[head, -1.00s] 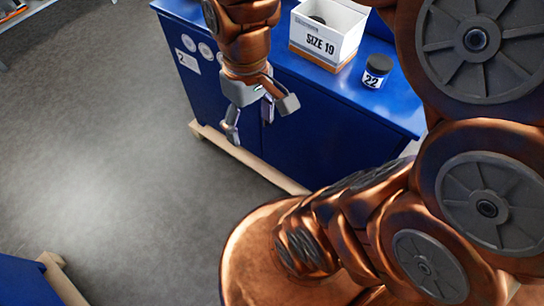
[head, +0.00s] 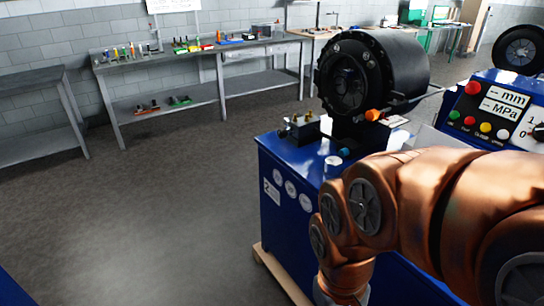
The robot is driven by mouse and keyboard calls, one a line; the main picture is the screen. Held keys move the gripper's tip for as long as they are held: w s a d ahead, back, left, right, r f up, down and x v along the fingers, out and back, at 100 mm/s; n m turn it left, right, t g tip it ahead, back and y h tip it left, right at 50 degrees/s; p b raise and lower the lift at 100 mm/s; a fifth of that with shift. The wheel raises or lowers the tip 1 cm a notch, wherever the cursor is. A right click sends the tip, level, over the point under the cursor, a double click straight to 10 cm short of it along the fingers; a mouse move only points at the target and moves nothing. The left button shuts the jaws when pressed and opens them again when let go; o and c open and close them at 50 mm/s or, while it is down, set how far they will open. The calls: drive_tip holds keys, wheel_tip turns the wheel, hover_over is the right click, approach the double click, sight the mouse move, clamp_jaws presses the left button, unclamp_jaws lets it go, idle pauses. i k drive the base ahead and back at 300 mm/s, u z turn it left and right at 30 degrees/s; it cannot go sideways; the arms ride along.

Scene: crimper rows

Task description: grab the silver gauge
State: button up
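No thing in the head view is clearly the silver gauge. A small silver cylinder (head: 332,164) stands on top of the blue cabinet, left of my arm, too small to identify. Round pale dials (head: 291,188) sit in a row on the cabinet's left side, beside a label with a 2. My copper arm reaches across the lower right and bends down in front of the cabinet. Its wrist runs off the bottom edge, so my gripper's fingers are out of the picture.
The blue cabinet (head: 277,225) carries a large black crimper head (head: 372,80). A control panel (head: 492,108) with coloured buttons stands at right. A grey workbench (head: 190,57) with several small tools lines the back wall. Another bench (head: 32,85) stands far left. The floor (head: 130,220) at left is clear.

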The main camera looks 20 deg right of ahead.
sight(334, 165)
drive_tip(key=u, duration=0.1)
drive_tip(key=k, duration=1.05)
drive_tip(key=u, duration=1.2)
drive_tip(key=i, duration=2.1)
drive_tip(key=z, duration=1.25)
drive_tip(key=i, duration=0.95)
drive_tip(key=z, duration=1.4)
drive_tip(key=i, duration=0.4)
drive_tip(key=z, duration=0.3)
